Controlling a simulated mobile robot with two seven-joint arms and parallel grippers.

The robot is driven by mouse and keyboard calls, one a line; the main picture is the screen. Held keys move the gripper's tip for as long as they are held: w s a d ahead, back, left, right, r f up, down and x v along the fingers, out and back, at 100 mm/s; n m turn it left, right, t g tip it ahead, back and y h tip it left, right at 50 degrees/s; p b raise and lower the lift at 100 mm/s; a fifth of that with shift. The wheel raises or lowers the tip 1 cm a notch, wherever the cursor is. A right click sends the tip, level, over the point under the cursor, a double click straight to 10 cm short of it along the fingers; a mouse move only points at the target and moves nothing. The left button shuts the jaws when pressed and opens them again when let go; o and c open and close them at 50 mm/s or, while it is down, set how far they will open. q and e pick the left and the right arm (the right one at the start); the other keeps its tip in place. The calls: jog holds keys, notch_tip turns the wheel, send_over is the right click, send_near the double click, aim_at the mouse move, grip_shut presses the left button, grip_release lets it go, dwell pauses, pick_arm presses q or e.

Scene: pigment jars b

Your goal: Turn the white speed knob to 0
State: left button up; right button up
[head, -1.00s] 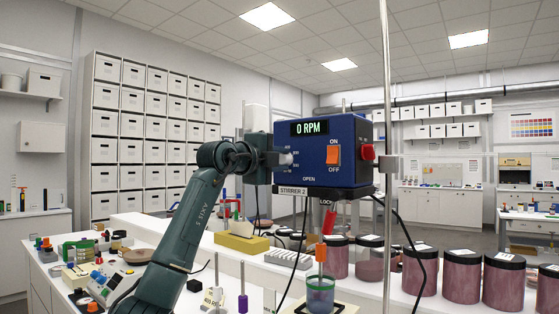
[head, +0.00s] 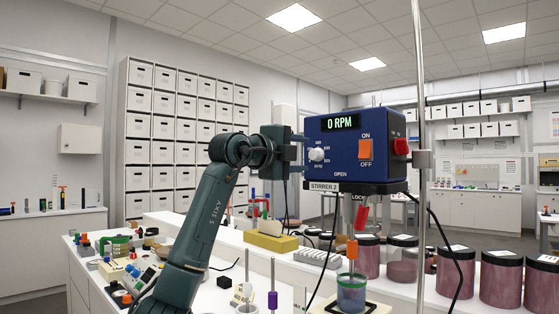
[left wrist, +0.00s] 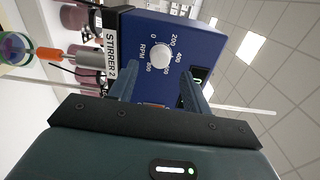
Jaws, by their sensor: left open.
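The white speed knob (head: 316,154) is on the front of the blue stirrer (head: 345,135), whose display (head: 339,123) reads 0 RPM. In the left wrist view the knob (left wrist: 161,57) sits within a dial printed from 0 to 800; I cannot make out a pointer mark on it. My left gripper (head: 299,152) is open and empty, just left of the knob and apart from it. In the left wrist view its two fingers (left wrist: 159,84) point toward the panel, one to each side of the knob. My right gripper is not in view.
An orange ON/OFF switch (head: 365,149) and a red knob (head: 401,147) are on the stirrer. Below it stands a cup (head: 351,294) under an orange-topped shaft. Dark-lidded jars (head: 458,272) line the bench at right. A black cable hangs beside the stirrer.

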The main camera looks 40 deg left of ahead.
pick_arm(q)
jog(key=s+b, duration=0.2)
jog(key=s, duration=0.6)
jog(key=shift+s+a, duration=0.3)
jog(key=shift+a, duration=0.05)
